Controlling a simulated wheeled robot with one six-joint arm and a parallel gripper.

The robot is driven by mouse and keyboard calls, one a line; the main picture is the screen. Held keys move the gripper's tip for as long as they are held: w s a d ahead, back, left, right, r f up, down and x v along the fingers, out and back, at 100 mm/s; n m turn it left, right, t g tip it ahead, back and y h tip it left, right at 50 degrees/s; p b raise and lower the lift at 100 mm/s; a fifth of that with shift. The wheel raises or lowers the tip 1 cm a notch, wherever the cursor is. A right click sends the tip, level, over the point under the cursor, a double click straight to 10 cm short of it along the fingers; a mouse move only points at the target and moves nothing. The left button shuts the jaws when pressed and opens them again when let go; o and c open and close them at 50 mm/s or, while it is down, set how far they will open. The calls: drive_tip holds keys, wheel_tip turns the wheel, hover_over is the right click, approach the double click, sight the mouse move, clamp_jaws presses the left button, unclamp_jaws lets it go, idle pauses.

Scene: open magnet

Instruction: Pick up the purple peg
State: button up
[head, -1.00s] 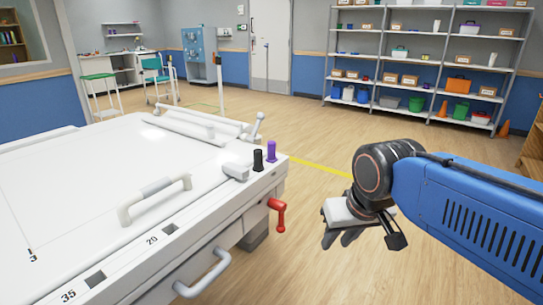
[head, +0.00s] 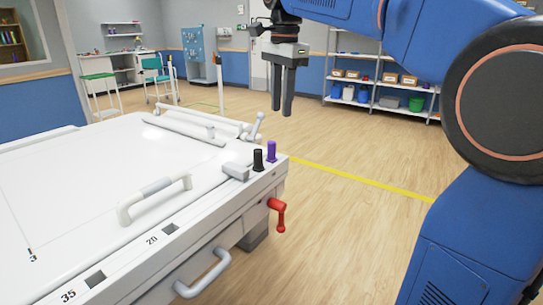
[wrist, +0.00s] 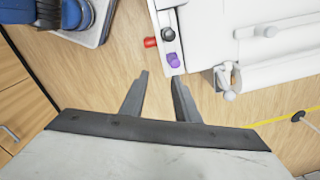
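The purple peg (head: 271,151) stands upright at the right corner of the white machine's top, just beside a black peg (head: 258,160). In the wrist view the purple peg (wrist: 173,60) is seen from above, beyond the fingertips, with the black peg (wrist: 168,33) above it in the picture. My gripper (head: 282,112) points down, higher than the pegs. In the wrist view its two fingers (wrist: 160,77) are apart with only floor between them, so it is open and empty.
A red crank handle (head: 278,212) sticks out of the machine's side below the pegs. The white machine (head: 80,180) has a raised grab handle (head: 155,195) on top. Shelves (head: 390,85) stand at the back. The wooden floor right of the machine is clear.

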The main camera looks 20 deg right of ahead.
wheel_tip(320, 180, up, 2)
drive_tip(key=m, duration=0.2)
hover_over(272, 142)
drive_tip(key=shift+m+g, duration=0.3)
drive_tip(key=shift+g, duration=0.1)
drive_tip(key=f, duration=1.1)
drive_tip(key=shift+w+a+f, duration=0.2)
drive_tip(key=shift+a+f, duration=0.05)
drive_tip(key=shift+s+d+f, duration=0.1)
drive_tip(key=shift+d+f, duration=0.05)
drive_tip(key=shift+f, duration=1.2)
drive_tip(key=shift+d+f, duration=0.15)
drive_tip(key=shift+f, duration=1.15)
clamp_jaws()
